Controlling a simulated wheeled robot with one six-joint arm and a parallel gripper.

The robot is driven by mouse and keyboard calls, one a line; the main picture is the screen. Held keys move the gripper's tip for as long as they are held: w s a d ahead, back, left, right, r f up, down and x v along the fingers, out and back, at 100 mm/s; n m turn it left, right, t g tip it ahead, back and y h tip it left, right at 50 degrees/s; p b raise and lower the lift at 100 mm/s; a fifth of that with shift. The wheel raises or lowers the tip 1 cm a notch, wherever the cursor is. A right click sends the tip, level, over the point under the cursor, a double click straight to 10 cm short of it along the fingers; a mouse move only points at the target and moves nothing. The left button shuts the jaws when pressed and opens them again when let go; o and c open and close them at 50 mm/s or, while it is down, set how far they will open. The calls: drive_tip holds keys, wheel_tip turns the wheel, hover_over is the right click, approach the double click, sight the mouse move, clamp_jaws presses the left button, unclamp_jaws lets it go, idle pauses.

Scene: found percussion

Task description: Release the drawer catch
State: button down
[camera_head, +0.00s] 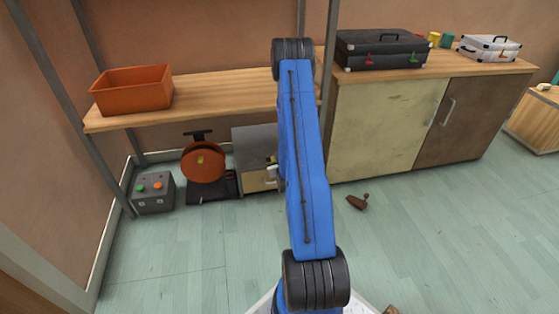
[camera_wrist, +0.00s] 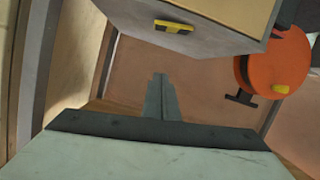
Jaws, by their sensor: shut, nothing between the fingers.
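A small grey cabinet (camera_head: 253,142) stands on the floor under the bench, with a pale wooden drawer front (camera_head: 260,182). In the head view my blue arm hides most of the gripper. The drawer looks shut.
An orange-red round object (camera_head: 203,163) on a dark base and a grey button box (camera_head: 153,192) stand left of the cabinet. The wooden bench (camera_head: 225,95) hangs above, bearing an orange bin (camera_head: 133,88).

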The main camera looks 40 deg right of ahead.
drive_tip(key=shift+s+d+f, duration=0.25)
drive_tip(key=shift+s+f, duration=0.25)
drive_tip(key=shift+f, duration=0.1)
drive_tip(key=shift+s+d+f, duration=0.2)
drive_tip(key=shift+s+f, duration=0.25)
drive_tip(key=shift+f, duration=0.15)
drive_tip(key=shift+w, duration=0.1)
hover_over(273, 159)
drive_tip(key=s, duration=0.4)
drive_tip(key=shift+w+d+f, duration=0.1)
drive_tip(key=shift+f, duration=0.55)
drive_tip(key=shift+w+d+f, duration=0.1)
drive_tip(key=shift+f, duration=0.5)
drive_tip(key=shift+s+d+f, duration=0.1)
drive_tip(key=shift+s+f, duration=0.05)
drive_tip(key=shift+f, duration=0.45)
drive_tip(key=shift+s+d+f, duration=0.1)
drive_tip(key=shift+s+f, duration=0.05)
drive_tip(key=shift+f, duration=1.15)
